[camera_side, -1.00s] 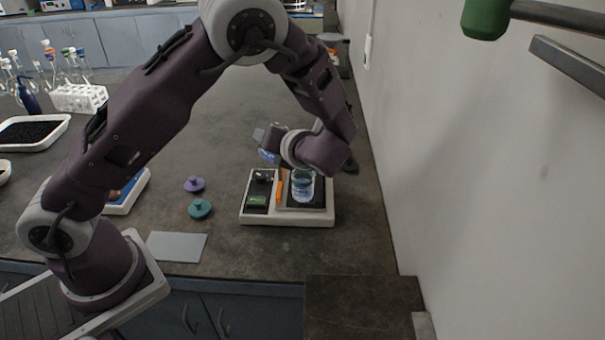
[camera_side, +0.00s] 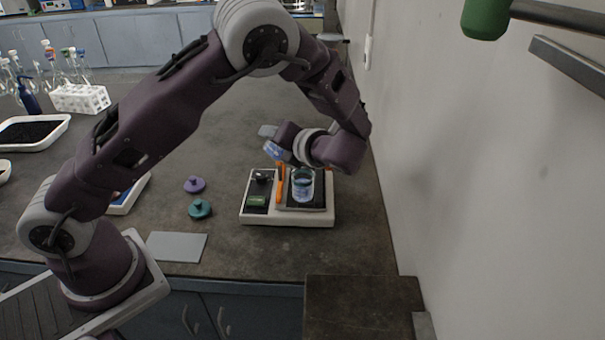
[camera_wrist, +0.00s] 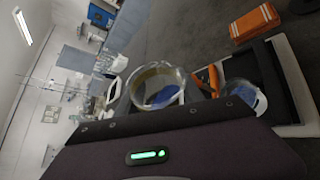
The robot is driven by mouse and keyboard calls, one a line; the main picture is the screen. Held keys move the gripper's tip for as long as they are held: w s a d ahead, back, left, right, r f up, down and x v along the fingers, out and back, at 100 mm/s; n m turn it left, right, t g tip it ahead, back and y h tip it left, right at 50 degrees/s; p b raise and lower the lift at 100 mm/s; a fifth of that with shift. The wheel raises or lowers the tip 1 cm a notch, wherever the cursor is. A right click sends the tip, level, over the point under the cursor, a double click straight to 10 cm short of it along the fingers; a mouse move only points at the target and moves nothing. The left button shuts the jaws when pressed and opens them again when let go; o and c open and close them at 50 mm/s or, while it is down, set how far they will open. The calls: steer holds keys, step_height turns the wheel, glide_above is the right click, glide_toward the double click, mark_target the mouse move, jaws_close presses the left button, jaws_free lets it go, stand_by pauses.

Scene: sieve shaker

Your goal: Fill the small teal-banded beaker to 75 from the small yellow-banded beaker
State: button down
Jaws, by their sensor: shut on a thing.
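My gripper (camera_side: 286,143) is shut on a small clear glass beaker with a blue patch, the held beaker (camera_side: 277,152). It is tilted, above and to the left of the other beaker. In the wrist view the held beaker (camera_wrist: 158,84) shows a yellowish band at its rim. A second small clear beaker (camera_side: 303,188) with a blue patch and a dark teal band stands upright on the dark plate of a white-framed device (camera_side: 315,219). In the wrist view this beaker (camera_wrist: 246,97) is partly hidden by my gripper's body. I cannot read either liquid level.
An orange upright piece (camera_side: 281,188) stands beside the standing beaker. A purple lidlike piece (camera_side: 195,184) and a teal one (camera_side: 200,208) lie to the left, with a grey plate (camera_side: 177,247) nearer the front. A wall (camera_side: 450,180) rises to the right.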

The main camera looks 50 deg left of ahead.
mark_target(265, 149)
steer(key=shift+f+m, duration=0.2)
steer(key=shift+m, duration=0.1)
stand_by(0.8)
steer(key=shift+r+m+g+y, duration=0.35)
steer(key=shift+m+g+y, duration=0.05)
steer(key=shift+m+g, duration=0.2)
stand_by(1.9)
steer(key=shift+f+m, duration=0.4)
steer(key=shift+m, duration=0.2)
stand_by(1.8)
steer(key=shift+r+g+y, duration=0.1)
steer(key=shift+g+y, duration=0.2)
stand_by(0.6)
steer(key=s+n+t+h, duration=0.1)
steer(key=n, duration=0.1)
steer(key=s+a+n+t, duration=0.1)
steer(key=n+t, duration=0.1)
steer(key=s+f+n+t+h, duration=0.1)
steer(key=n, duration=0.2)
steer(key=shift+s+a+t+h, duration=0.15)
steer(key=shift+s+t+h, duration=0.1)
steer(key=shift+t+h, duration=0.05)
steer(key=shift+s+a+f+n+t, duration=0.1)
steer(key=shift+s+f+n+t, duration=0.2)
steer(key=shift+f, duration=0.2)
steer(key=shift+s+a+f+n+t, duration=0.1)
steer(key=shift+s+f+n+t, duration=0.1)
steer(key=shift+f+n, duration=0.25)
